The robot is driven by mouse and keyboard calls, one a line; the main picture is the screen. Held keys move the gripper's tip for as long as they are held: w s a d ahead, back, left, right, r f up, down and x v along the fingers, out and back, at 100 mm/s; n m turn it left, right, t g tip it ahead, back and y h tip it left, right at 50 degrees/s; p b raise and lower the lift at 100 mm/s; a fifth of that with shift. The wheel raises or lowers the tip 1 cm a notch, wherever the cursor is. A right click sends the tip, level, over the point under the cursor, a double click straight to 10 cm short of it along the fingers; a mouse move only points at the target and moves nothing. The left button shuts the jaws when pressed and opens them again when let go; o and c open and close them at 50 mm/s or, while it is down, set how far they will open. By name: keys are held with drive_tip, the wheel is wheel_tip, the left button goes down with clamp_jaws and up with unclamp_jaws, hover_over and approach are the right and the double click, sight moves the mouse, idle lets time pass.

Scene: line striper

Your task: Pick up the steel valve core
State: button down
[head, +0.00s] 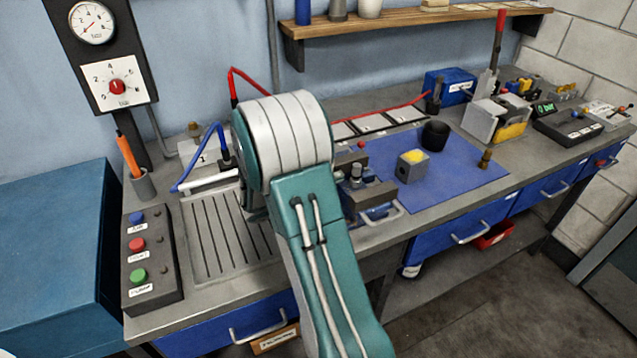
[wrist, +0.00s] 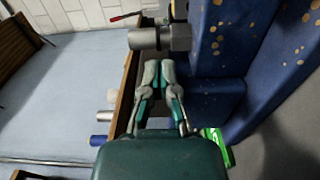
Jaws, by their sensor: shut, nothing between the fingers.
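My gripper (wrist: 159,68) shows in the wrist view with its two fingers together and nothing between them. In the head view my own arm fills the middle and my gripper cannot be made out. A small steel piece (head: 357,171) shows upright at the vise (head: 373,195), just right of my arm. It may be the valve core, but it is too small to be sure. In the wrist view a grey cylindrical part (wrist: 147,39) lies beyond the fingertips; I cannot tell what it is.
A blue mat (head: 455,185) holds a grey block with a yellow top (head: 412,166), a black cup (head: 435,134) and a brass piece (head: 486,159). A button box (head: 150,255) stands at the left. A wooden shelf (head: 410,24) runs along the wall.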

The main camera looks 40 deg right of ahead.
sight(353, 177)
drive_tip(key=shift+s+d, duration=0.2)
drive_tip(key=shift+d, duration=0.5)
drive_tip(key=shift+s+d, duration=0.25)
drive_tip(key=shift+s, duration=0.2)
drive_tip(key=shift+s+d, duration=0.2)
drive_tip(key=shift+s, duration=0.25)
drive_tip(key=shift+w+a, duration=0.1)
drive_tip(key=shift+w, duration=0.05)
